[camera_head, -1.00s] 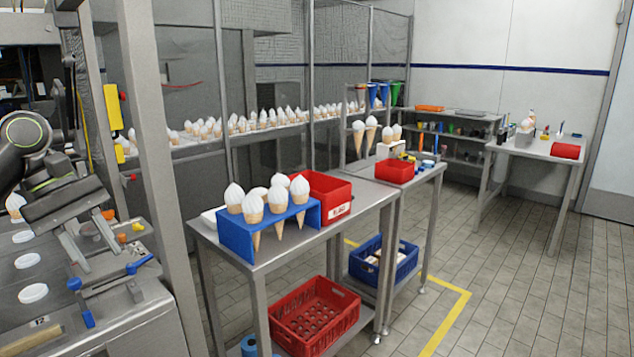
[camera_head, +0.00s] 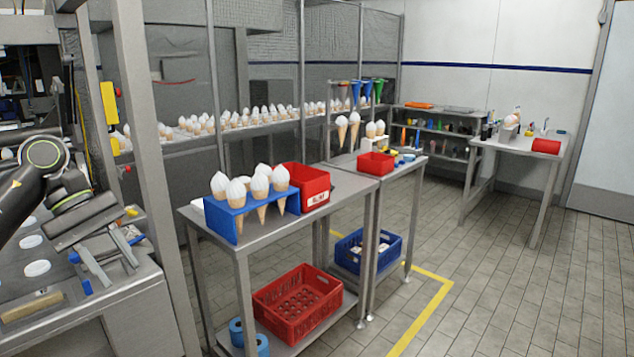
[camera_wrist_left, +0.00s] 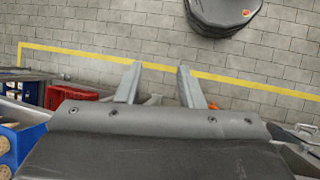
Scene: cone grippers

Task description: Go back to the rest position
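My left gripper (camera_head: 112,264) is at the left of the head view, above the grey machine top with white round discs (camera_head: 37,268). Its two fingers are apart with nothing between them. In the left wrist view the left gripper (camera_wrist_left: 158,68) also shows open and empty, with tiled floor and a yellow line beyond its fingers. My right gripper is in neither view.
A steel table (camera_head: 345,190) stands right of the machine. It carries a blue holder (camera_head: 238,226) with several cones and a red bin (camera_head: 312,187). A red crate (camera_head: 297,303) sits on its lower shelf. A frame post (camera_head: 150,150) stands between gripper and table. Floor at right is clear.

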